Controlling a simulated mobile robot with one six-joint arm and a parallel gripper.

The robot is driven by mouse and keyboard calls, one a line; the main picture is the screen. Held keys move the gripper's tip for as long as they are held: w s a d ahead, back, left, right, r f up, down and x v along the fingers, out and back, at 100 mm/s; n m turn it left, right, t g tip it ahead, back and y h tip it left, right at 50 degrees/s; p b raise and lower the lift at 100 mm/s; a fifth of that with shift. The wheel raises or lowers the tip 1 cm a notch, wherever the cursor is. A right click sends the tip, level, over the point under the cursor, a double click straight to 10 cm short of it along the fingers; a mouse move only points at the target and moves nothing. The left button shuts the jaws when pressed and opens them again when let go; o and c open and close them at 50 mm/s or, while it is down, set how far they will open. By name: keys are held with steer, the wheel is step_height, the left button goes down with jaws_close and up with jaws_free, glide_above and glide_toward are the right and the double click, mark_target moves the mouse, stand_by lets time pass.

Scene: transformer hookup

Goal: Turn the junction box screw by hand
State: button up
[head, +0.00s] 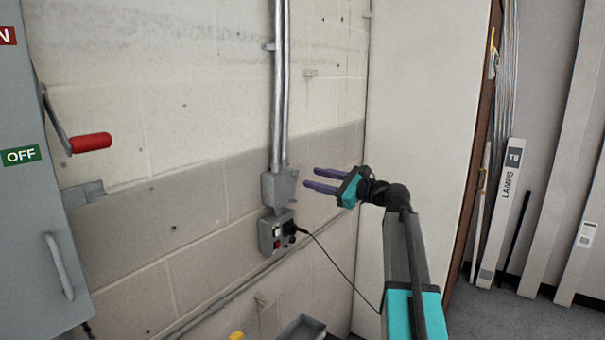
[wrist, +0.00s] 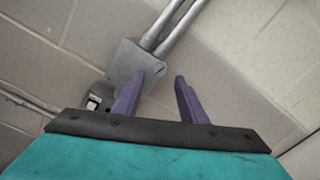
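The grey junction box (head: 279,187) is mounted on the block wall at the lower end of two metal conduits. In the wrist view the junction box (wrist: 133,62) lies ahead, partly behind the left finger. Its screw is too small to tell clearly in either view. My gripper (head: 311,179) has two purple fingers pointing left toward the box, a little to its right and apart from it. In the wrist view my gripper (wrist: 170,78) is open, with nothing between the fingers.
A socket and switch unit (head: 272,233) with a plugged-in black cable (head: 335,262) sits just below the box. A grey cabinet (head: 30,240) with a red-handled lever (head: 91,142) stands at left. A white panel (head: 420,110) stands behind my arm. An open tray (head: 302,327) is below.

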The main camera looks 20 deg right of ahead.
mark_target(298, 174)
steer(key=shift+p+x, duration=0.75)
steer(key=shift+x, duration=2.15)
jaws_close()
